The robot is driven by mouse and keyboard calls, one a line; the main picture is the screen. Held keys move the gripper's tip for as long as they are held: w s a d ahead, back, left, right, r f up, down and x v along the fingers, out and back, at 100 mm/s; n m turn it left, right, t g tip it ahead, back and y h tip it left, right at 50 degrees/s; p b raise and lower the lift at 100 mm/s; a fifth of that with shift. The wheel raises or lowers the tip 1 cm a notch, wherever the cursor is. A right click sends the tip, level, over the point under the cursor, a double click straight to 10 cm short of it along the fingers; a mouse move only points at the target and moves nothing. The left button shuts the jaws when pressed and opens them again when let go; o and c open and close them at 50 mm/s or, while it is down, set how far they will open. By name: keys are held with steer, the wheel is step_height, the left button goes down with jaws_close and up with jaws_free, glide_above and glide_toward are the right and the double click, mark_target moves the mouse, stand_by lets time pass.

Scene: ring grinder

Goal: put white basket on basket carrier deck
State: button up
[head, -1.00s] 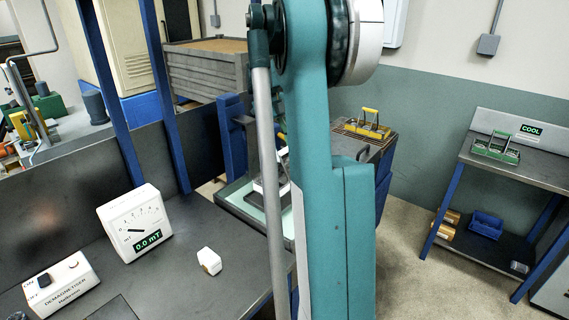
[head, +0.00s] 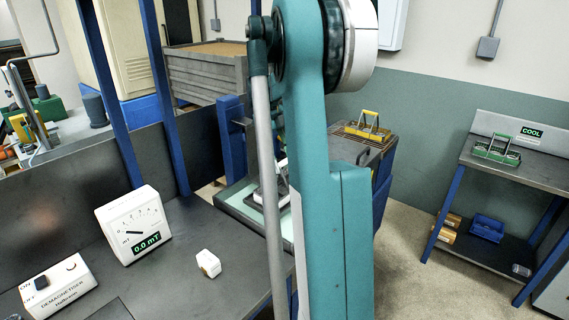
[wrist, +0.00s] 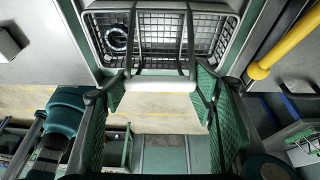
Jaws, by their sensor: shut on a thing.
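In the head view my arm hides the gripper and most of the basket; a small black and white part (head: 272,183) shows just left of the arm, above a pale tray. A dark cart (head: 385,158) with a slatted top stands behind my arm; I cannot tell whether this is the basket carrier deck.
A yellow-handled basket (head: 368,126) sits on the cart. A green basket (head: 496,151) stands on the COOL bench (head: 530,165) at right. A meter (head: 135,225), demagnetiser (head: 62,285) and small white block (head: 208,263) are on the dark left bench. A yellow bar (wrist: 290,45) is close at right.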

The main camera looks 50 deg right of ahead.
steer(key=o, duration=1.3)
steer(key=shift+f, duration=0.1)
steer(key=shift+o, duration=0.2)
steer(key=p+v, duration=0.2)
steer(key=v, duration=1)
steer(key=shift+p, duration=0.4)
steer(key=shift+a, duration=0.1)
